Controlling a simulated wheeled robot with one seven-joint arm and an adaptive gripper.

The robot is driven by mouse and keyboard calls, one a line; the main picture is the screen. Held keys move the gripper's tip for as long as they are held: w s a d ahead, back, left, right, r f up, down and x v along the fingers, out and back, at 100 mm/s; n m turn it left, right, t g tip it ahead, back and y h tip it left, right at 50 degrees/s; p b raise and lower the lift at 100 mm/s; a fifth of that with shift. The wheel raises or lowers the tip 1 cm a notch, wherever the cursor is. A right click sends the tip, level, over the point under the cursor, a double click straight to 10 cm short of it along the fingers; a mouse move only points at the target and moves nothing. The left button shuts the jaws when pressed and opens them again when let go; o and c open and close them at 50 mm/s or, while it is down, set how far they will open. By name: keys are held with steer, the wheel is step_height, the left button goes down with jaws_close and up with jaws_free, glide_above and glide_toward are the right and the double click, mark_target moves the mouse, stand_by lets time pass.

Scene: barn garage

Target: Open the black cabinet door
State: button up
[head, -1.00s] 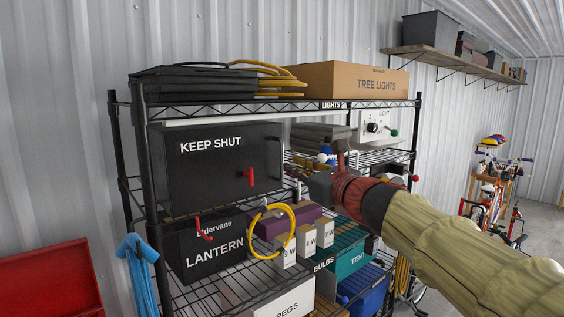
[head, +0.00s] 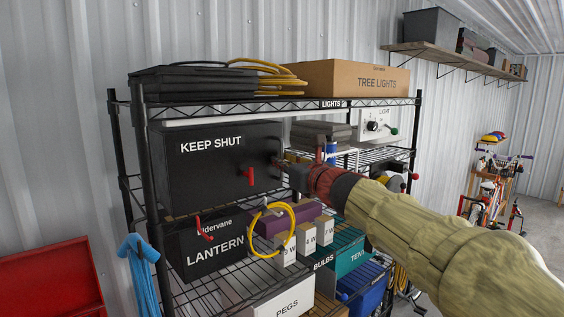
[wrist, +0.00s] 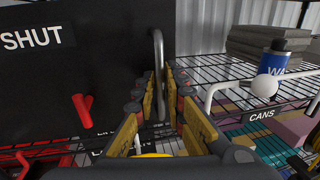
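The black cabinet (head: 210,165) labelled KEEP SHUT sits on the middle shelf, its door closed. A red lever (head: 250,176) is on its front; it also shows in the wrist view as a red lever (wrist: 82,110). A grey vertical bar handle (wrist: 158,52) stands at the door's right edge. My gripper (head: 283,170) is at that right edge, level with the handle. In the wrist view my gripper (wrist: 168,88) is open, with its yellow-padded fingers to either side of the handle's lower part. Whether they touch it I cannot tell.
A black box (head: 205,245) marked LANTERN is below the cabinet. A yellow hose loop (head: 270,230) and small white boxes (head: 305,238) are under my arm. A white wire rack (wrist: 225,88) and a blue bottle (wrist: 273,62) stand close right of my gripper.

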steer(key=shift+c, duration=0.4)
jaws_close()
steer(key=shift+s, duration=0.1)
